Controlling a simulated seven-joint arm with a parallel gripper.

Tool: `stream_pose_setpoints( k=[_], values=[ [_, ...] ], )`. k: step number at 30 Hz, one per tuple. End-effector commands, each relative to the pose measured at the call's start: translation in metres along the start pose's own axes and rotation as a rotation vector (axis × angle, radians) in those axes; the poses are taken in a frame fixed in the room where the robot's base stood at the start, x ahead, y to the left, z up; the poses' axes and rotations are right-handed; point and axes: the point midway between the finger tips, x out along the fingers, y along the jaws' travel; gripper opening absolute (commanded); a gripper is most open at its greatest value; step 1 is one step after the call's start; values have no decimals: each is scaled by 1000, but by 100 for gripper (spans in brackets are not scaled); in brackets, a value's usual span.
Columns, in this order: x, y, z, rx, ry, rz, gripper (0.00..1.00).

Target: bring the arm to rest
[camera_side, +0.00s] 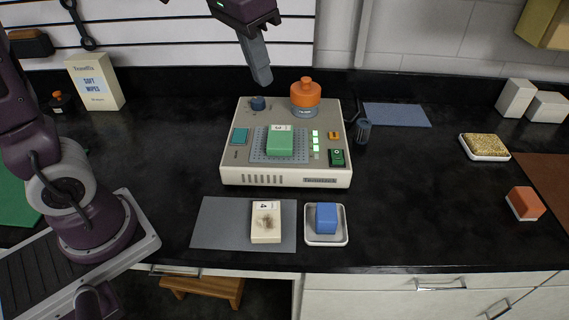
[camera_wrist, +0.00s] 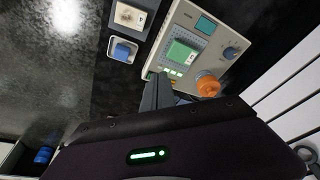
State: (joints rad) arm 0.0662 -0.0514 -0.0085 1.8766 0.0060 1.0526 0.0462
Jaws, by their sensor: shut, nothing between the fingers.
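My gripper (camera_side: 264,80) is shut and empty, held in the air above the back of a cream instrument (camera_side: 285,178). In the wrist view its fingers (camera_wrist: 157,92) point toward the instrument (camera_wrist: 209,18). A green block (camera_side: 280,144) with a white label sits on the instrument's perforated grey plate; it also shows in the wrist view (camera_wrist: 181,53). An orange knob-topped piece (camera_side: 306,96) stands at the instrument's back right. A blue block (camera_side: 326,217) sits in a white tray (camera_side: 327,239).
A soft wipes box (camera_side: 96,82) stands at the back left. A dark ribbed cylinder (camera_side: 363,131) stands right of the instrument. A sponge (camera_side: 484,145) on a white tray, an orange-red block (camera_side: 527,203) and white blocks (camera_side: 516,98) are at the right. Counter between is clear.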

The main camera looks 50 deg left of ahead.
Motion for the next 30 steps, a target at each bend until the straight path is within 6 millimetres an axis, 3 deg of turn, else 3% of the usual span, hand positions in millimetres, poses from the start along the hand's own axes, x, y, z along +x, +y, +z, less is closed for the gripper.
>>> stream_pose_setpoints(
  k=[1,3,6,9,13,30],
  values=[
    [-15,-2,32,-22,47,-6,0],
    [-24,-4,76,-54,105,-14,0],
    [-22,-4,125,-89,171,-21,0],
    [-15,-2,155,-110,211,-26,0],
    [-9,-2,168,-121,229,-28,0],
    [-10,-2,168,-119,227,-27,0]
  ],
)
